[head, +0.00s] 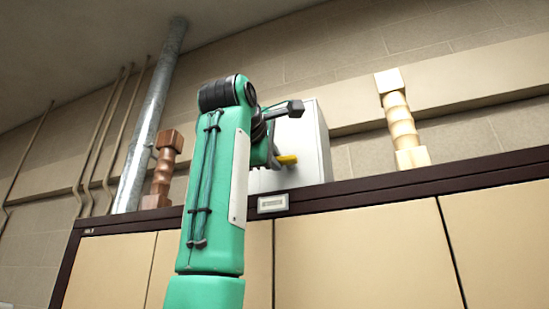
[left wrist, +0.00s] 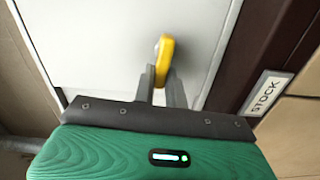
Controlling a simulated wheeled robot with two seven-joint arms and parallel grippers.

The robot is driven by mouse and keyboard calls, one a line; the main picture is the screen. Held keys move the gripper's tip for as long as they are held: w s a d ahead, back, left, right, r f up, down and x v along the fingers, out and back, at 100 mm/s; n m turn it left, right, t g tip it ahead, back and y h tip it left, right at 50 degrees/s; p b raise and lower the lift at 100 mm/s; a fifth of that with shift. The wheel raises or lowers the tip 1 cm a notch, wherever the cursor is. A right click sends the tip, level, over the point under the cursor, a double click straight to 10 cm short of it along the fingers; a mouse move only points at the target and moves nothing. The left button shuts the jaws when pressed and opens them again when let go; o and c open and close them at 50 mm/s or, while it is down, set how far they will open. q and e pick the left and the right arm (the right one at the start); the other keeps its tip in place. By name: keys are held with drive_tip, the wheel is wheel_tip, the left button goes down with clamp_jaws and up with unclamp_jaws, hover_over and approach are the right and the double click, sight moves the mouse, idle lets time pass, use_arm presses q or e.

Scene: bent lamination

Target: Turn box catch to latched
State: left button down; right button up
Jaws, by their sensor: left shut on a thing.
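The box (head: 311,150) is pale grey and stands on the dark top of the cabinets. Its flat front (left wrist: 110,45) fills much of the left wrist view. The box catch (head: 287,159) is a small yellow handle on that front, and it also shows in the left wrist view (left wrist: 164,55). My left gripper (head: 277,160) is at the front of the box, partly hidden behind my green arm. In the left wrist view its two fingers (left wrist: 162,88) are shut on the yellow catch. My right gripper is not in view.
A dark brown turned wooden piece (head: 163,170) stands left of my arm, and a pale one (head: 401,120) stands right of the box. A label reading STOCK (left wrist: 265,93) is on the dark edge. A metal pipe (head: 152,115) runs up the wall at left.

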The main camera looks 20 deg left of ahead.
use_arm(q)
drive_tip(key=shift+f+n, duration=0.15)
drive_tip(key=shift+n, duration=0.35)
drive_tip(key=c, duration=1.4)
unclamp_jaws()
drive_tip(key=shift+c, duration=0.2)
drive_tip(key=shift+s+a, duration=0.1)
drive_tip(key=shift+s+f+b, duration=0.1)
drive_tip(key=shift+s+b, duration=0.35)
drive_tip(key=s+b, duration=0.5)
drive_tip(key=s, duration=0.8)
drive_tip(key=shift+a, duration=0.2)
